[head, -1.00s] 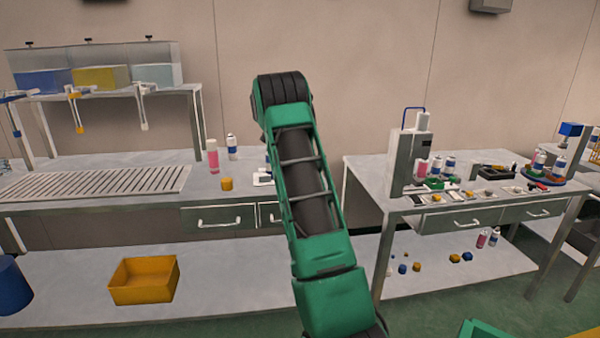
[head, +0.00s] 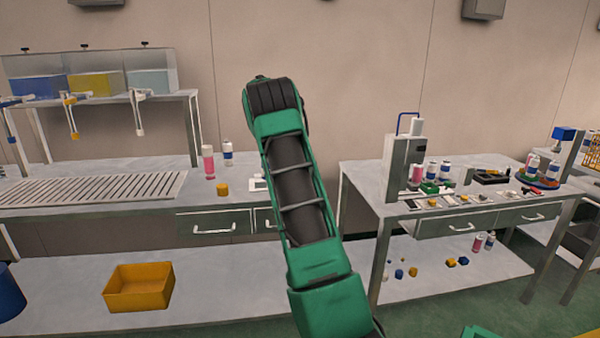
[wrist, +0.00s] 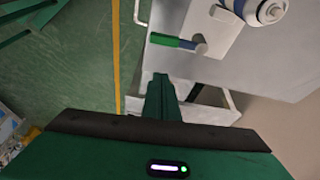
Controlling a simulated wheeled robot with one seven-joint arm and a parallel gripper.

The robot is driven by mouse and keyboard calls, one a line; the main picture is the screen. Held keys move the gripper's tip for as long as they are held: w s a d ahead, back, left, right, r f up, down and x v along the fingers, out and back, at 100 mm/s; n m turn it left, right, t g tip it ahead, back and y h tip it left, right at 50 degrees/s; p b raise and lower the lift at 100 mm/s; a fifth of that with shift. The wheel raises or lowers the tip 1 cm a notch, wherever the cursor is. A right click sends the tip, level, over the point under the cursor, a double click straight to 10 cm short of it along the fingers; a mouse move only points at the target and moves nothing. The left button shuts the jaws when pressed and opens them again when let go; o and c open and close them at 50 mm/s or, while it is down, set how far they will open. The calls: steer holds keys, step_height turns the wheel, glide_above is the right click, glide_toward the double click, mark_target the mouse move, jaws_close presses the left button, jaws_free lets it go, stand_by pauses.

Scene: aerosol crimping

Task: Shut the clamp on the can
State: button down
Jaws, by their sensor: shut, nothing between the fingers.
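In the wrist view my gripper (wrist: 160,97) is shut and empty, its green fingers pointing toward the bench edge. Beyond the fingertips and apart from them, a green-and-blue handle with a grey round end (wrist: 178,42) lies over a pale plate; it looks like the clamp's lever. A white can with a blue band (wrist: 262,8) is at the top right, cut off by the frame. How the clamp sits around the can is out of view. My gripper is hidden there.
The right bench (head: 365,180) carries a grey upright machine (head: 403,160), small parts and a round stand with cans (head: 548,182). The left bench (head: 110,212) holds a pink can (head: 208,160). A yellow bin (head: 138,287) sits on the lower shelf.

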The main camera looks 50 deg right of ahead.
steer(key=shift+v, duration=1.25)
steer(key=s+a+r+n+t+y, duration=0.1)
steer(key=s+a+r+n+y, duration=0.15)
steer(key=s+a+n, duration=1.05)
steer(key=s+a+f+n, duration=0.3)
steer(key=s+a+f, duration=0.2)
steer(key=s+a, duration=0.6)
steer(key=s+a+f+n+t, duration=0.1)
steer(key=s+a+f, duration=0.4)
steer(key=s+a, duration=0.6)
steer(key=a+n+y, duration=0.1)
steer(key=a, duration=0.3)
steer(key=shift+s+n, duration=0.15)
steer(key=shift+n, duration=0.25)
